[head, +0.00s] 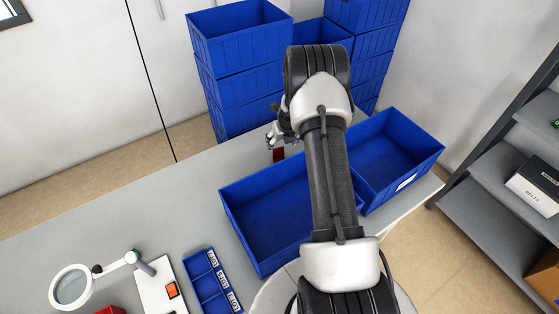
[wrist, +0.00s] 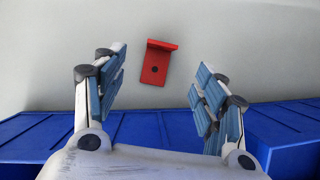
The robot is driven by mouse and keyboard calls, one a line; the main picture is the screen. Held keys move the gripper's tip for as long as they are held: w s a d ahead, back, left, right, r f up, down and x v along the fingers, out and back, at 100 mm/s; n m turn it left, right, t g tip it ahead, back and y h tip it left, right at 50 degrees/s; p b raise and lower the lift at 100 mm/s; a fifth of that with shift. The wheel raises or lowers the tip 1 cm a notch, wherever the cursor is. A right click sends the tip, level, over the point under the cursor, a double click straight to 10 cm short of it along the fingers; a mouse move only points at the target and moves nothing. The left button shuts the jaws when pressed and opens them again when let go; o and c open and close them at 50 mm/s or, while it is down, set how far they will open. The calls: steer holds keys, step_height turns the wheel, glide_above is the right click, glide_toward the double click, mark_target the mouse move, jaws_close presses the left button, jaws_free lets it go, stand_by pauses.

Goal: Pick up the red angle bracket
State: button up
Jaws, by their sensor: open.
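My gripper (wrist: 161,70) is open and empty. Its two blue-padded fingers appear to either side of the bracket in the wrist view, apart from it. In the head view my gripper (head: 276,135) is partly hidden by my arm and appears close to the bracket; its exact height is unclear.
Two open blue bins, left (head: 268,218) and right (head: 405,145), stand beside my arm. Stacked blue bins (head: 240,55) rise behind the table. A small divided blue tray (head: 205,290) and a magnifier lamp (head: 72,287) stand at front left. The table's left part is clear.

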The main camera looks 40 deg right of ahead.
mark_target(279, 151)
steer(key=b+x, duration=0.1)
steer(key=x, duration=0.6)
steer(key=shift+f+b, duration=0.3)
steer(key=shift+b+x, duration=0.9)
steer(key=shift+x, duration=1.85)
steer(key=shift+s, duration=0.15)
steer(key=shift+d, duration=0.1)
steer(key=c, duration=1.2)
